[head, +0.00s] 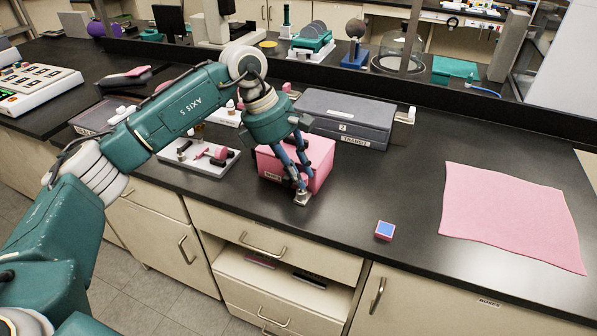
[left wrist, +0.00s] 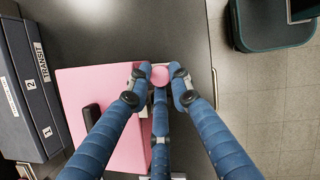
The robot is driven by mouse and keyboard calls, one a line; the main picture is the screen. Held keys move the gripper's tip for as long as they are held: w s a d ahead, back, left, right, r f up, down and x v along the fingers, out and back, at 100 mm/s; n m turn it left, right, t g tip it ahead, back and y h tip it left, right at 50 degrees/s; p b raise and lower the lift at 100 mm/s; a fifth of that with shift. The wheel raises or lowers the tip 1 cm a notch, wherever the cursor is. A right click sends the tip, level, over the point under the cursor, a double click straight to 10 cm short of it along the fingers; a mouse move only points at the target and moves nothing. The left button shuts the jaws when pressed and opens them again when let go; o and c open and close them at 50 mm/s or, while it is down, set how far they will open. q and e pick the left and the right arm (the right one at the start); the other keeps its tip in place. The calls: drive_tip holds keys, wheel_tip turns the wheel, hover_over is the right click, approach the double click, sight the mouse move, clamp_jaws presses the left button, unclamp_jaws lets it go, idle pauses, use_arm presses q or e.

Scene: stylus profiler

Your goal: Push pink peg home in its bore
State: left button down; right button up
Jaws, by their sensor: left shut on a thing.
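My left gripper (head: 302,188) points down at the front right corner of a pink box (head: 318,160) on the black bench. In the left wrist view its blue fingers (left wrist: 160,82) close around a round pink end, which looks like the pink peg (left wrist: 160,75). The pink box (left wrist: 88,88) lies beside and under the fingers. A small grey metal piece (head: 303,199) shows below the fingertips in the head view. The bore is hidden, so I cannot tell how deep the peg sits. My right gripper is not in view.
A grey case (head: 345,117) labelled TRANSIT stands behind the pink box. A white tray (head: 187,166) with small parts is to its left. A small pink-and-blue block (head: 385,230) and a pink cloth (head: 512,215) lie to the right, with clear bench between.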

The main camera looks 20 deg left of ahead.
use_arm(q)
drive_tip(key=shift+s+a+f, duration=0.25)
drive_tip(key=shift+f, duration=0.35)
idle(0.7)
drive_tip(key=shift+r, duration=0.1)
drive_tip(key=shift+w+r+p, duration=0.25)
drive_tip(key=shift+r+p, duration=0.05)
drive_tip(key=shift+r, duration=0.5)
drive_tip(key=c, duration=2.1)
unclamp_jaws()
drive_tip(key=shift+r, duration=0.1)
clamp_jaws()
